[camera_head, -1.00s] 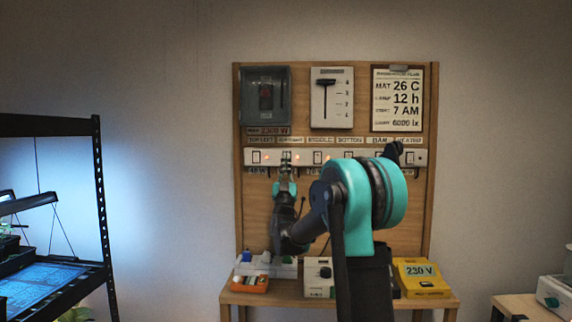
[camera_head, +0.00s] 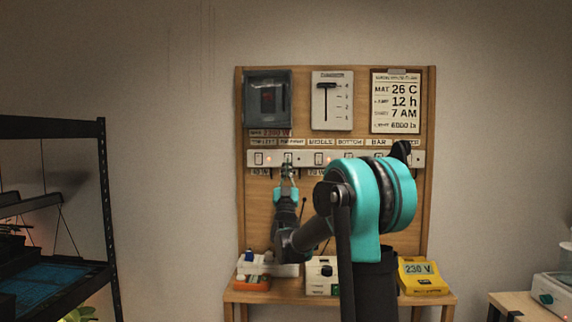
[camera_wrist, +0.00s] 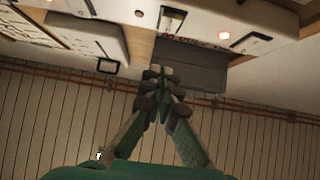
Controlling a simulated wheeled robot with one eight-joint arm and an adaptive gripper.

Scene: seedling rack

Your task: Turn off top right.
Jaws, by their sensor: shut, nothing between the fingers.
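A white switch strip (camera_head: 335,159) runs across the wooden board, with labels above it. The "TOP RIGHT" label (camera_head: 291,142) is second from the left. The top right switch (camera_head: 288,158) sits under that label. My gripper (camera_head: 288,169) is at the strip's lower edge just below this switch; whether it touches is unclear. In the wrist view my gripper (camera_wrist: 162,82) is shut with its fingertips together and empty. White housings with dark-framed switches (camera_wrist: 171,18) and glowing lamps (camera_wrist: 223,35) show beyond it. The switch's own position is too small to tell.
A dark rack (camera_head: 60,127) stands at left, its lamps unlit. A dark box (camera_head: 267,98), a lever panel (camera_head: 332,100) and a settings card (camera_head: 396,100) hang above the strip. A yellow 230 V meter (camera_head: 423,277) and other devices stand on the shelf below.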

